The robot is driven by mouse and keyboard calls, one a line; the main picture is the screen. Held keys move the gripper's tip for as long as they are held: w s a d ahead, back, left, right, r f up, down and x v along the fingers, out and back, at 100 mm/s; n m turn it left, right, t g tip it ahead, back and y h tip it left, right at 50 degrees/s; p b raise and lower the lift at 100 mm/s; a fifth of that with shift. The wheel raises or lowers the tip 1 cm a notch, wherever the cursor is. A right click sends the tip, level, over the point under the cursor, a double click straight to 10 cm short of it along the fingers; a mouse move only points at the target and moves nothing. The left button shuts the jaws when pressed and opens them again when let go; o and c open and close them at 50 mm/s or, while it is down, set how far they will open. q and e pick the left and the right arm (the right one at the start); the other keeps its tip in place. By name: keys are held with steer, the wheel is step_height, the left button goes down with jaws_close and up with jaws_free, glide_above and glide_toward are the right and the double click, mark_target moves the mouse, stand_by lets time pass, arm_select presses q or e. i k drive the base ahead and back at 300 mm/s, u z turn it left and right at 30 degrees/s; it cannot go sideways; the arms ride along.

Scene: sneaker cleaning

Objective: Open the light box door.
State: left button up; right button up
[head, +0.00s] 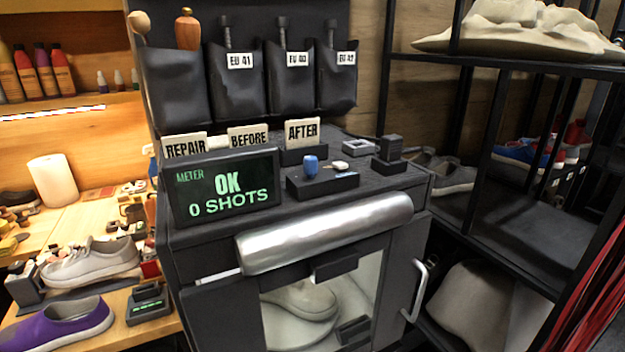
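The light box (215,310) is a black cabinet in the middle of the head view. Its door has a clear pane (368,285) in a dark frame and a pale upright bar handle (416,292) on the right side. The door looks shut. Through the pane I see a light sneaker (300,298) on a round pale stand. The lower part of the door is cut off by the picture's bottom edge. Neither of my grippers is in view.
A silver cylinder (325,232) juts out above the door. A meter screen (222,187) reading "OK 0 SHOTS" stands on top, beside small items. A black shelf rack (535,220) stands close on the right, near the handle. A wooden bench (95,215) with shoes is left.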

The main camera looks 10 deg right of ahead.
mark_target(224, 314)
steer(key=u, duration=0.8)
steer(key=k, duration=1.45)
steer(key=z, duration=2.15)
steer(key=i, duration=0.5)
